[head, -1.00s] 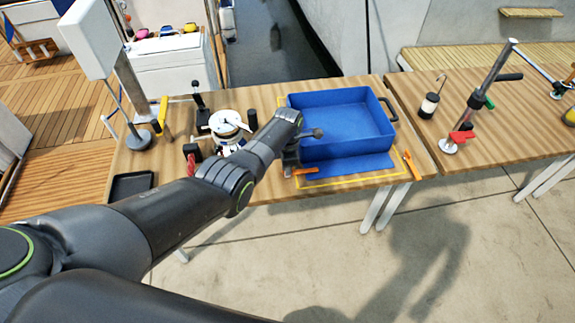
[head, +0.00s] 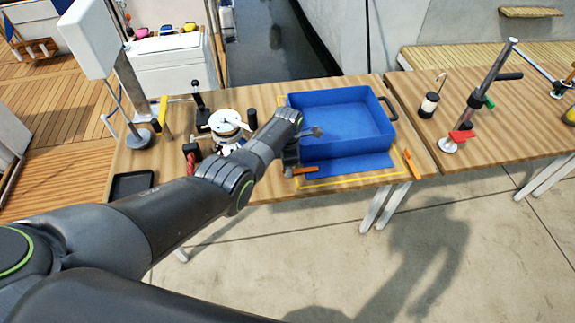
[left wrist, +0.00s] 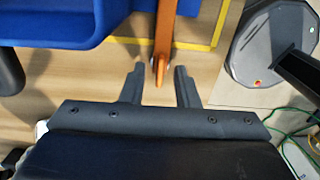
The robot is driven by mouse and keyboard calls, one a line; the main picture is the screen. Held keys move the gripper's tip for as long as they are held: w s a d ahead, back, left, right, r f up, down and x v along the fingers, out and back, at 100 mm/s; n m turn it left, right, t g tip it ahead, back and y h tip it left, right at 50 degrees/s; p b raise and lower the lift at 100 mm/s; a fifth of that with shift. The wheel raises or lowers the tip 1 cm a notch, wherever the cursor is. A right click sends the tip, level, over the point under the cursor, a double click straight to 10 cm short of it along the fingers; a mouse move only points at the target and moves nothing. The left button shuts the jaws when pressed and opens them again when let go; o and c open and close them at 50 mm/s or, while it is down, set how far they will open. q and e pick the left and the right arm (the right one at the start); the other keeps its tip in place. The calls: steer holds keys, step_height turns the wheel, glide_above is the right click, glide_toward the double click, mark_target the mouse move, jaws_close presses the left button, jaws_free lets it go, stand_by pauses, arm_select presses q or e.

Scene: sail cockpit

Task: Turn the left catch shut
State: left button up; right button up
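The left catch (head: 305,171) is an orange lever at the front left corner of the blue bin (head: 345,148). In the head view it lies roughly level, pointing right along the bin's front. My left gripper (head: 290,167) is down beside it at its left end. In the left wrist view, the catch (left wrist: 163,35) runs down from the top, and its rounded end lies between the two spread fingertips of my left gripper (left wrist: 159,76). A gap shows on both sides, and the fingers look open. My right gripper is not in view.
The right catch (head: 412,163) is another orange lever, at the bin's right. Yellow tape (head: 350,181) outlines the bin's place on the wooden table. A white-topped winch (head: 228,124) stands left of the bin. A dark many-sided object (left wrist: 268,48) is close by in the wrist view.

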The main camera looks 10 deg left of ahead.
arm_select(q)
step_height(320, 180, up, 6)
steer(key=shift+r+p, duration=0.2)
steer(key=shift+p, duration=0.8)
step_height(320, 180, up, 11)
steer(key=shift+b, duration=0.45)
